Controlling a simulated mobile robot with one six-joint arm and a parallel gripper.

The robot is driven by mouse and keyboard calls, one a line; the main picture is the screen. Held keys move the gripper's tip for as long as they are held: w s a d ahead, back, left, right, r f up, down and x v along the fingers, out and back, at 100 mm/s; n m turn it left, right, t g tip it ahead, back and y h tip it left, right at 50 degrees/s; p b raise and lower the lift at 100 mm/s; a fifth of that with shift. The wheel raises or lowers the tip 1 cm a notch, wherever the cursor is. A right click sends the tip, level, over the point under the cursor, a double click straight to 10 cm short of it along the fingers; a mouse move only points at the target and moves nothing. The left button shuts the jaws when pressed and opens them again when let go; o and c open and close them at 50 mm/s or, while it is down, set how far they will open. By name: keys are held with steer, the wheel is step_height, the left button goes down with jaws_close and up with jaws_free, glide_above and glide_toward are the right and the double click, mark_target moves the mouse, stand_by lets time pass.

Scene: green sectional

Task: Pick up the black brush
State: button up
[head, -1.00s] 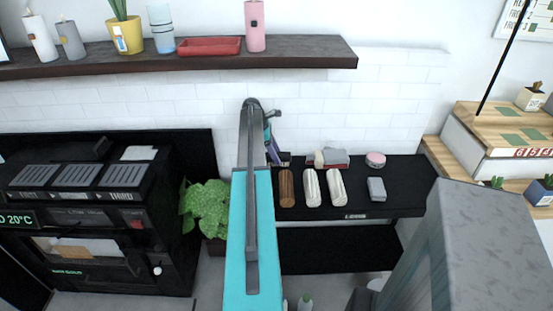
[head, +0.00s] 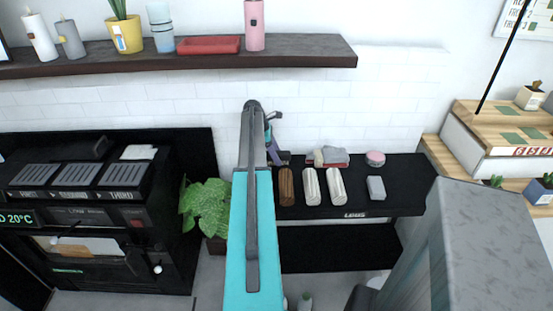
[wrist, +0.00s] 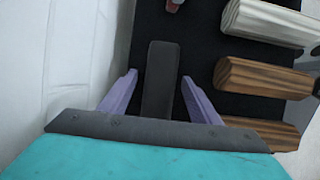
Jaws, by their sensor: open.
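My gripper (wrist: 160,77) shows in the wrist view with its two purple fingers apart. A dark grey-black bar, which looks like the black brush (wrist: 160,90), lies between the fingers over the black shelf. A gap shows on each side of it, and its near end is hidden by my gripper's body. In the head view my gripper (head: 274,146) is small, at the left end of the black shelf (head: 400,205) by the white brick wall. The brush cannot be made out there, behind my arm.
Brown logs (wrist: 262,77) and a pale log (wrist: 265,22) lie just right of my gripper. A grey block (head: 376,188), a pink round tin (head: 375,158) and a red-grey pile (head: 328,157) stand further right. A leafy plant (head: 205,205) is left of the shelf.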

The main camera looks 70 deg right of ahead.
steer(key=shift+f, duration=0.25)
stand_by(0.3)
steer(key=c, duration=1.2)
steer(key=shift+r, duration=0.2)
step_height(320, 180, up, 10)
steer(key=shift+r+b, duration=0.1)
steer(key=shift+b, duration=0.75)
steer(key=o, duration=0.4)
steer(key=shift+c, duration=1.1)
